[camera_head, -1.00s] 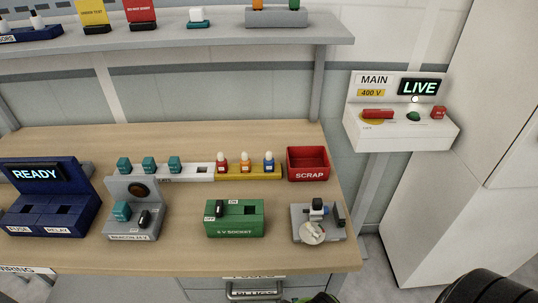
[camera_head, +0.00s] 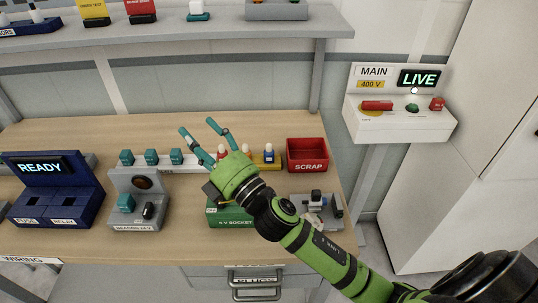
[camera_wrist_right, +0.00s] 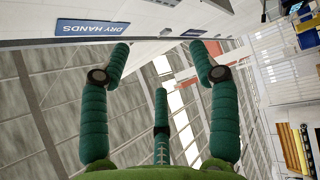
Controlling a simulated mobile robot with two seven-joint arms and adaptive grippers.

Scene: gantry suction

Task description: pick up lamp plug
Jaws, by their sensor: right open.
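None carries a readable lamp label, so I cannot tell which is the lamp plug. My right gripper (camera_head: 197,126) is open and empty. Its green palm hangs over the green socket box (camera_head: 232,219), partly hiding it and the lower part of the red and orange plugs. The teal fingers point up and left, above the rail. The right wrist view shows the fingers spread (camera_wrist_right: 161,50), with nothing between them.
The red scrap bin (camera_head: 308,170) stands right of the rail, and a small grey fixture (camera_head: 334,207) is in front of it. The beacon unit (camera_head: 124,183) and the blue READY unit (camera_head: 75,195) are at left. A shelf (camera_head: 180,30) runs above the bench.

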